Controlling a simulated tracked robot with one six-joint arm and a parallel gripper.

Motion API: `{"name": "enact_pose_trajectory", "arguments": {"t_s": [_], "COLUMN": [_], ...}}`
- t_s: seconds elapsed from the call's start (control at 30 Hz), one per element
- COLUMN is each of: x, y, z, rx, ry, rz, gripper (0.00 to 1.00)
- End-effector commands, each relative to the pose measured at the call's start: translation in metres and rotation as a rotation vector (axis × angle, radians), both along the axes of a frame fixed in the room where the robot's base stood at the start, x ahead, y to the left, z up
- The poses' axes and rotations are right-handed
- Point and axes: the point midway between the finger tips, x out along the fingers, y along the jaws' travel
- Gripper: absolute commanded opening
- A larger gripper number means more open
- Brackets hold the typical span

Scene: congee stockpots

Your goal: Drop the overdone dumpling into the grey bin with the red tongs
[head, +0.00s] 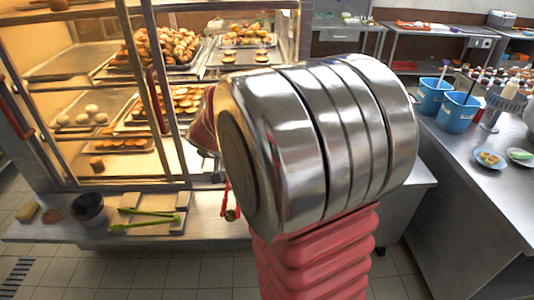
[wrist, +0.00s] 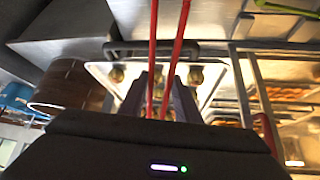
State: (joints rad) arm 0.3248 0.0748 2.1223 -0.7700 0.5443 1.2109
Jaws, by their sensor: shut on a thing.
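My gripper (wrist: 166,92) is shut on the red tongs (wrist: 168,60), whose two arms run up and away from the fingers in the wrist view. In the head view my arm hides the gripper and most of the tongs. The red tong ends (head: 226,193) show left of the arm, pointing down, with a small brown lump (head: 232,214) at their tips. It looks like the overdone dumpling, but it is too small to be sure. A dark grey bin (head: 90,208) stands at the left on the low steel counter, apart from the tongs.
Green tongs (head: 145,221) lie on the counter right of the bin. A yellow sponge (head: 27,212) lies left of it. Behind stands a lit glass-fronted cabinet with trays of pastries (head: 165,48) and pale buns (head: 90,109). Blue tubs (head: 455,112) stand on the right counter.

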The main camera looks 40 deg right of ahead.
Motion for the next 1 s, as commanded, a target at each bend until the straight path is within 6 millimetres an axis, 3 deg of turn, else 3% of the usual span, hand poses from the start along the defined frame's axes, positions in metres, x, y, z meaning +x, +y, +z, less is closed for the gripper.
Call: {"name": "enact_pose_trajectory", "arguments": {"t_s": [0.2,0.5,0.7,1.0], "x": [0.034,0.065,0.075,0.084], "y": [0.067,0.157,0.199,0.245], "z": [-0.013,-0.025,-0.028,-0.03], "rx": [0.001,0.001,0.001,0.0], "ry": [0.0,-0.001,-0.001,-0.001], "rz": [0.261,0.587,0.735,0.893], "gripper": [0.0,0.0,0.0,0.0]}}
